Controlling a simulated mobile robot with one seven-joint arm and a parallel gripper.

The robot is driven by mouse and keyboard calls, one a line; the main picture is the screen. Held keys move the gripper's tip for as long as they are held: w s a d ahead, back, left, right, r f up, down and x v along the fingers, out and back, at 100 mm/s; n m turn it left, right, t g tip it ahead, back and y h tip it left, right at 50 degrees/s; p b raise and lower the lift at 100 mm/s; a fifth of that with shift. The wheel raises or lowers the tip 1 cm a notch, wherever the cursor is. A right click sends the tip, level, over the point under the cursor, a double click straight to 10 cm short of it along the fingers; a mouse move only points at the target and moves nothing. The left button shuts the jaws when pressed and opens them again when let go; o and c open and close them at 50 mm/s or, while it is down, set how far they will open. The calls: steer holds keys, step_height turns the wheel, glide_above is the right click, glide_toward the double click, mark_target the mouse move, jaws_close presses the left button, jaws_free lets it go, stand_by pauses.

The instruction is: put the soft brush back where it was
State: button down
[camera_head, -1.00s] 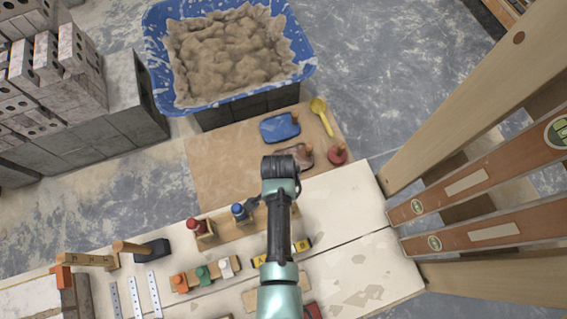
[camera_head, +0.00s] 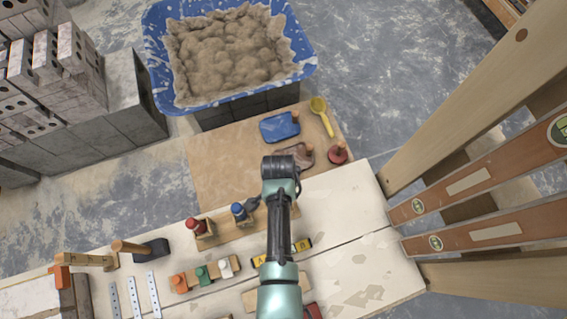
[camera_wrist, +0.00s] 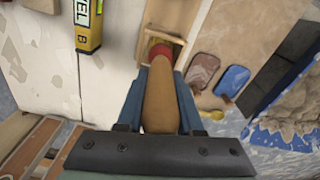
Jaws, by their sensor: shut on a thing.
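My gripper (camera_wrist: 158,100) is shut on the soft brush (camera_wrist: 160,108), whose tan wooden handle fills the middle of the wrist view. A red part (camera_wrist: 160,51) shows at the handle's far end, over or in the end slot of the wooden rack (camera_wrist: 178,12). I cannot tell whether the brush has entered the slot. In the head view my black wrist and arm hide the brush and the right end of the rack (camera_head: 220,233). A red-topped tool (camera_head: 194,225) and a blue-topped tool (camera_head: 239,211) stand in the rack's other places.
A yellow level (camera_wrist: 89,24) lies near the rack. A blue float (camera_head: 280,127), a brown float (camera_head: 299,158) and a yellow scoop (camera_head: 320,112) lie on the board beyond. A blue mortar tub (camera_head: 155,62) stands behind. Tall planks (camera_head: 480,115) rise at the right.

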steer(key=shift+f, duration=0.15)
steer(key=shift+c, duration=2.4)
jaws_free()
steer(key=r, duration=1.3)
steer(key=shift+s+a+p, duration=0.15)
steer(key=shift+a+p, duration=0.1)
steer(key=shift+p, duration=0.1)
steer(key=w+a+r+n+t, duration=0.1)
steer(key=w+r+n+t, duration=0.2)
steer(key=w+r+t, duration=0.8)
steer(key=w+r+n+t, duration=0.1)
steer(key=w+r, duration=0.3)
steer(key=r, duration=0.7)
steer(key=w+r+n+t, duration=0.15)
steer(key=w+r, duration=0.25)
steer(key=r, duration=0.7)
step_height(320, 180, up, 19)
steer(key=s+n+t, duration=0.2)
steer(key=n+t, duration=0.1)
steer(key=t, duration=0.3)
steer(key=s+r+n+t, duration=0.1)
steer(key=s+r+t, duration=0.2)
steer(key=s+r, duration=0.3)
steer(key=s+r+n+t, duration=0.2)
steer(key=s+r+t, duration=0.2)
steer(key=s+r, duration=0.3)
step_height(320, 180, up, 5)
steer(key=shift+d+f+y, duration=0.1)
steer(key=shift+d+y, duration=0.2)
steer(key=shift+d, duration=0.15)
